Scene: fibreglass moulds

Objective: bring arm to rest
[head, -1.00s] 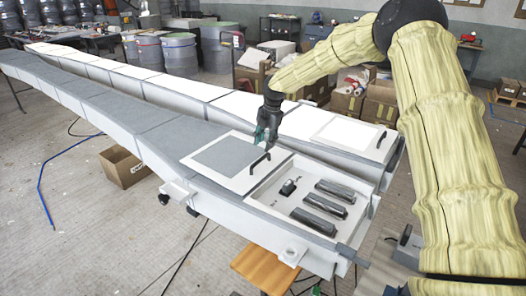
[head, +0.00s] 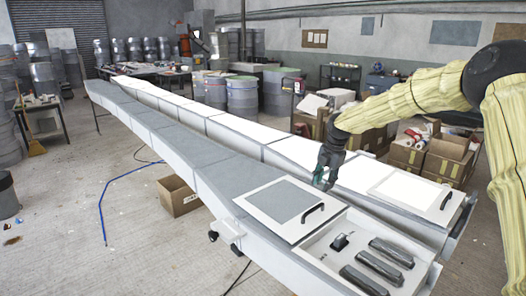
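My gripper (head: 324,178) hangs at the end of my yellow-sleeved arm in the head view, pointing down above the long grey mould. It appears small and dark with greenish fingers, and I cannot tell whether it is open or shut. No object shows clearly in it. Just below and left of it lies a white square lid with a grey panel (head: 280,201) and a black handle (head: 313,213). To the lower right is an open white compartment (head: 318,250) holding several dark cylindrical items (head: 385,264) and a small black part (head: 340,242).
A second long mould with a white top (head: 290,150) runs alongside, with another handled lid (head: 410,190). Cardboard boxes (head: 448,157) stand behind at right. Another box (head: 178,196) sits on the floor at left. Drums (head: 243,96) stand at the back. The floor at left is mostly clear.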

